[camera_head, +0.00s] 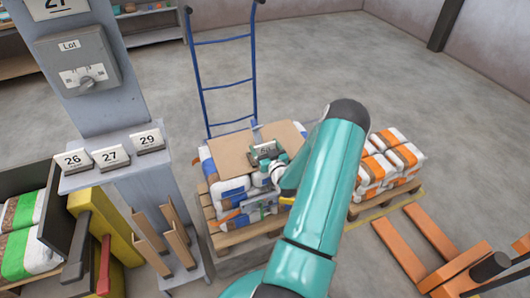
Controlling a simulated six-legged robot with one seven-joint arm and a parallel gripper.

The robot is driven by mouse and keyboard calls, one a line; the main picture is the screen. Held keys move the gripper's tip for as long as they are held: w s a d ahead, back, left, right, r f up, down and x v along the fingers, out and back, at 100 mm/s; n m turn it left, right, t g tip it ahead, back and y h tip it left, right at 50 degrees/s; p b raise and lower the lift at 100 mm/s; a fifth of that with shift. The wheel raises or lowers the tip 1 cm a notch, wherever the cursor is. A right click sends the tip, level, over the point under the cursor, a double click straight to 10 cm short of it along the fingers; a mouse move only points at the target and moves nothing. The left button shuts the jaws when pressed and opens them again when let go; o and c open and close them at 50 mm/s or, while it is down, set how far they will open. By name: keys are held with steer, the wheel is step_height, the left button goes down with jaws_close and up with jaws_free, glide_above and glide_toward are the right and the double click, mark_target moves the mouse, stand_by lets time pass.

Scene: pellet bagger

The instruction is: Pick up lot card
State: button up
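Three lot cards stand in a row on the grey post's shelf: card 26 (73,160), card 27 (111,156) and card 29 (147,140). Another small card-like piece (266,151), dark with a pale face, shows at the cardboard sheet (235,149) on the bag stack; its number is too small to read. My gripper (270,163) is right beside this piece, above the stack. My teal arm hides part of the stack and gripper. The fingers are too small to tell open from shut, or whether they touch the piece.
A lot dial box (78,62) is on the post. Blue and white bags sit on a wooden pallet (240,236), with a blue hand truck (222,66) behind. Orange and white bags (392,160) and an orange pallet jack (432,240) are right. The back floor is clear.

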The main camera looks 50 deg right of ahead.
steer(key=c, duration=0.4)
steer(key=shift+r, duration=0.5)
step_height(320, 180, up, 2)
steer(key=shift+r, duration=0.15)
steer(key=s+a+r, duration=0.2)
steer(key=a+r, duration=0.1)
steer(key=a, duration=0.1)
steer(key=s+a+r, duration=0.3)
steer(key=a, duration=0.1)
steer(key=s+a+r, duration=0.2)
steer(key=a+r, duration=0.1)
steer(key=a, duration=0.1)
steer(key=shift+s+r, duration=0.25)
steer(key=shift+r, duration=0.1)
